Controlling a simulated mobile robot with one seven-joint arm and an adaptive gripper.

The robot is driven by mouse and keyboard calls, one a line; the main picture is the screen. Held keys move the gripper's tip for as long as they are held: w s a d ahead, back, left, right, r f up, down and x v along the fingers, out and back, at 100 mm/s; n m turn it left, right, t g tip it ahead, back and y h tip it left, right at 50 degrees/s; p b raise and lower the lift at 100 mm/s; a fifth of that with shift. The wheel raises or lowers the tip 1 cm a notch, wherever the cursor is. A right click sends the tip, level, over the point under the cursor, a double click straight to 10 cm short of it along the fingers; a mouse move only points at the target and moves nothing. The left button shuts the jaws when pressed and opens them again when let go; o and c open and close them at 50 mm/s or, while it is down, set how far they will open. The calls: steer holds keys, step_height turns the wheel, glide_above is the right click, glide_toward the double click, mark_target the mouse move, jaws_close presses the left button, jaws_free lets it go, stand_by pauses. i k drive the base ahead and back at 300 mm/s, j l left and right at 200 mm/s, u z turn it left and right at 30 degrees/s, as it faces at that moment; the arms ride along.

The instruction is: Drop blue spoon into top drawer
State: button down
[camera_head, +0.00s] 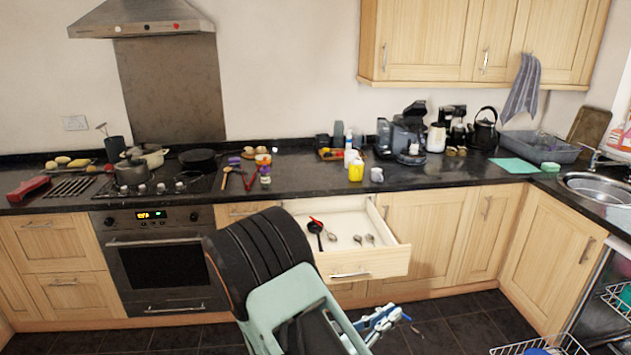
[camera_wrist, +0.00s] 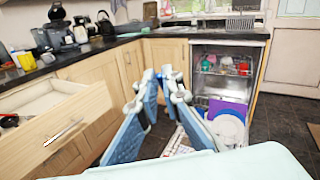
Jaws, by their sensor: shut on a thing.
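The top drawer (camera_head: 362,266) is pulled open below the counter, right of the oven. It holds a black ladle (camera_head: 315,229), a red-handled utensil and several metal spoons (camera_head: 357,239). The open drawer also shows at the left of the wrist view (camera_wrist: 58,118). My gripper (camera_head: 398,314) is in front of the drawer and to its lower right in the head view, apart from it. In the wrist view the fingertips (camera_wrist: 165,76) are close together. My gripper is shut on a thin thing, taken to be the blue spoon; its shape and colour are mostly hidden.
The counter (camera_head: 440,170) carries a coffee machine, kettle and cups. The dishwasher (camera_wrist: 222,75) stands open on the right, its lower rack (camera_wrist: 225,122) pulled out with plates. Dark floor (camera_wrist: 282,125) is clear beside it. The oven (camera_head: 160,267) is left of the drawer.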

mark_target(326, 238)
steer(key=i+j, duration=0.15)
steer(key=j, duration=0.25)
steer(key=i+j+z, duration=0.1)
steer(key=j, duration=0.25)
steer(key=i+j, duration=0.25)
steer(key=j, duration=0.15)
steer(key=i+j+z, duration=0.1)
steer(key=j, duration=0.3)
steer(key=i+j, duration=0.2)
steer(key=j, duration=0.25)
steer(key=i+j+z, duration=0.1)
steer(key=j, duration=0.3)
steer(key=i+j, duration=0.15)
steer(key=j, duration=0.25)
steer(key=i+j+z, duration=0.1)
steer(key=j, duration=0.3)
steer(key=i+j, duration=0.2)
steer(key=i, duration=0.3)
steer(key=i+l, duration=0.15)
steer(key=i, duration=0.15)
steer(key=i+l, duration=0.2)
steer(key=i, duration=0.05)
